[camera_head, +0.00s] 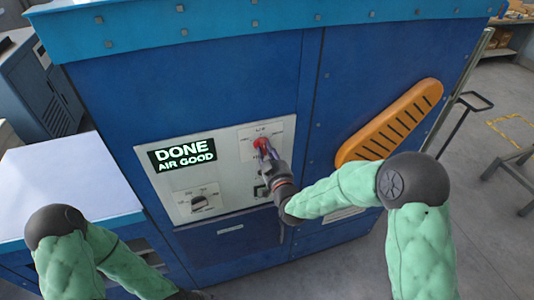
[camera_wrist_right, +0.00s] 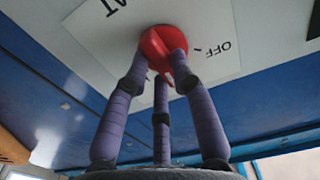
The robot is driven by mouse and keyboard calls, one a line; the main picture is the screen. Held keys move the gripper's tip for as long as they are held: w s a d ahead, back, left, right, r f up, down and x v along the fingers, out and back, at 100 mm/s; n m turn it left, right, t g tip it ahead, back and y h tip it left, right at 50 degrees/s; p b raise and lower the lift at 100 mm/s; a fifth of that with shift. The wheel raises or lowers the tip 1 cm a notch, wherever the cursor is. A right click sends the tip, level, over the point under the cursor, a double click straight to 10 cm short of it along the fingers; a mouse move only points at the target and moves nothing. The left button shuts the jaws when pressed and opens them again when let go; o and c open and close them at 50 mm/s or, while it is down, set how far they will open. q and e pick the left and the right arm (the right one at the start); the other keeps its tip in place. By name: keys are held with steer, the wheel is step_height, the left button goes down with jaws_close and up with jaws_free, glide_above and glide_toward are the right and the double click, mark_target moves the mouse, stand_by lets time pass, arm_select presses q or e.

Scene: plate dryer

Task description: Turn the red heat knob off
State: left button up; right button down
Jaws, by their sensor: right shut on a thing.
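The red heat knob (camera_head: 260,143) is on a white square label on the machine's pale control panel. My right gripper (camera_head: 267,152) is shut on it from the front. In the right wrist view, three purple fingers close around the red knob (camera_wrist_right: 156,42), partly hiding it. The knob's narrow ridge points down toward the camera, between the fingers. The printed word OFF (camera_wrist_right: 218,50) lies to the right of the knob, with a tick mark between them. My left arm is at the lower left; its gripper fingers are out of the picture.
The panel also has a display (camera_head: 183,154) reading DONE, AIR GOOD, and a dark lower-left dial (camera_head: 198,201). An orange slotted handle-like piece (camera_head: 392,122) sits to the right. A blue-sided, pale-topped unit (camera_head: 65,185) stands left. Grey floor (camera_head: 335,270) is open in front.

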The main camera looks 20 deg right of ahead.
steer(key=n+b, duration=0.3)
steer(key=shift+a+f, duration=0.1)
steer(key=shift+n+b, duration=0.9)
steer(key=shift+n, duration=0.1)
steer(key=n+b, duration=0.2)
steer(key=n, duration=0.1)
steer(key=shift+a, duration=0.1)
steer(key=shift+r+n+b, duration=0.25)
steer(key=shift+n+b, duration=0.2)
steer(key=shift+n, duration=1.15)
steer(key=c, duration=1)
jaws_free()
steer(key=shift+a, duration=0.1)
steer(key=shift+c, duration=0.2)
steer(key=shift+s, duration=0.1)
